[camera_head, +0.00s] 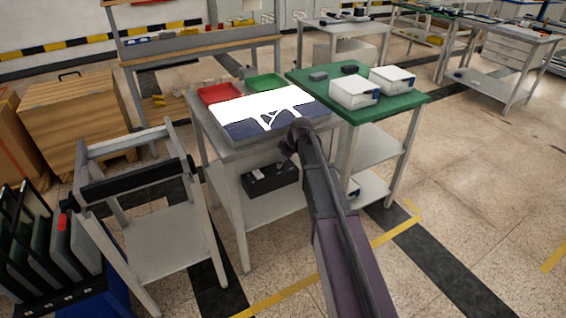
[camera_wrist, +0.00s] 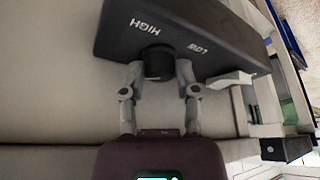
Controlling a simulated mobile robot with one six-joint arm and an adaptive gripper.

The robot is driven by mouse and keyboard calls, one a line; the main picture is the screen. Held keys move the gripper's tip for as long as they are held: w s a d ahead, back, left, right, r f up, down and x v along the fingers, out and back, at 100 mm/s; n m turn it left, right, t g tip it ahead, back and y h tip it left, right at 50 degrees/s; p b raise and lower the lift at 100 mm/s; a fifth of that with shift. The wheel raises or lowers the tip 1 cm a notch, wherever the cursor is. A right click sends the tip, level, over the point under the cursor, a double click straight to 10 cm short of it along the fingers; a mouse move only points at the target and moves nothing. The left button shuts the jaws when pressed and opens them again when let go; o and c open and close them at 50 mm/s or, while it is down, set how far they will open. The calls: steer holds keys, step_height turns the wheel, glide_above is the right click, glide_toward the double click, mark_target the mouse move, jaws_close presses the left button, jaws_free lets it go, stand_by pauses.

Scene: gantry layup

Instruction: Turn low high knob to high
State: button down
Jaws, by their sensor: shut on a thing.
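The black box (camera_wrist: 180,30) bears white HIGH and LOW labels, upside down in the wrist view. Its round dark knob (camera_wrist: 158,66) is near the edge facing my gripper, between the two labels. My gripper (camera_wrist: 158,74) has one finger on each side of the knob and is shut on it. No pointer mark can be made out on the knob, so its setting cannot be read. In the head view, a black box (camera_head: 270,180) shows under the grey table's top, and my gripper (camera_head: 288,155) is at the table's front edge, partly hidden by my arm.
The grey table (camera_head: 245,152) holds a red tray (camera_head: 220,93), a green tray (camera_head: 266,82) and a white-and-blue panel. A green-topped table (camera_head: 400,103) with white boxes adjoins it on the right. A grey frame stand (camera_head: 165,200) is at left. Open floor (camera_head: 480,170) lies to the right.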

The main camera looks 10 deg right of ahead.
steer(key=shift+m, duration=0.5)
steer(key=shift+s+m+t+h, duration=0.1)
steer(key=shift+m+t+h, duration=0.4)
steer(key=shift+m, duration=0.7)
steer(key=m, duration=0.2)
steer(key=m+h, duration=0.1)
steer(key=m, duration=0.1)
steer(key=shift+a+h, duration=0.1)
steer(key=shift+h, duration=0.2)
steer(key=m, duration=0.2)
steer(key=m+h, duration=0.1)
steer(key=m, duration=0.1)
steer(key=shift+m+t+h, duration=0.3)
steer(key=shift+m, duration=0.1)
steer(key=shift+m+h, duration=0.7)
steer(key=shift+m, duration=1.1)
steer(key=shift+c, duration=1.7)
jaws_free()
